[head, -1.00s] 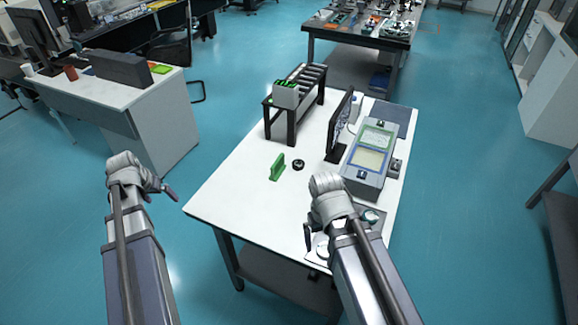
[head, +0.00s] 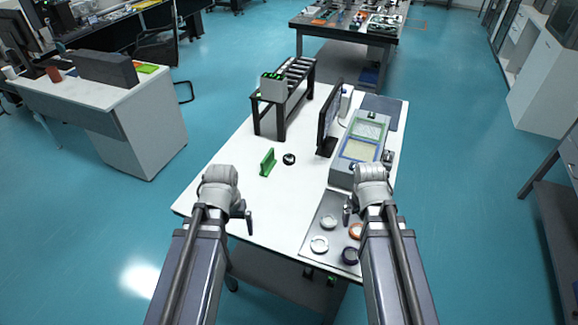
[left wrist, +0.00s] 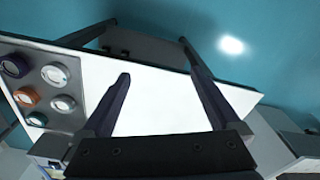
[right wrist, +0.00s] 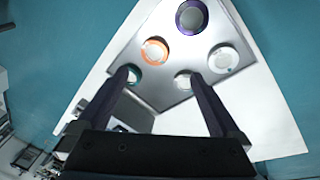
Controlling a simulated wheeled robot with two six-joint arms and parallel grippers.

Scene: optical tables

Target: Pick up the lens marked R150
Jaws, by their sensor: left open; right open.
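Several round lenses lie on a grey tray (head: 322,207) at the table's front right. They are a white-rimmed lens (head: 319,243), a second white-rimmed lens (head: 329,221), an orange-rimmed lens (head: 356,231), a dark purple-rimmed lens (head: 349,256) and a green-rimmed lens (left wrist: 37,119). No R150 marking is readable on any of them. My right gripper (right wrist: 160,73) is open and empty above the tray; its fingers partly hide the green-rimmed lens in the right wrist view. My left gripper (left wrist: 155,60) is open and empty above the table's front left, apart from the tray.
The white table (head: 230,150) is clear at its front left.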

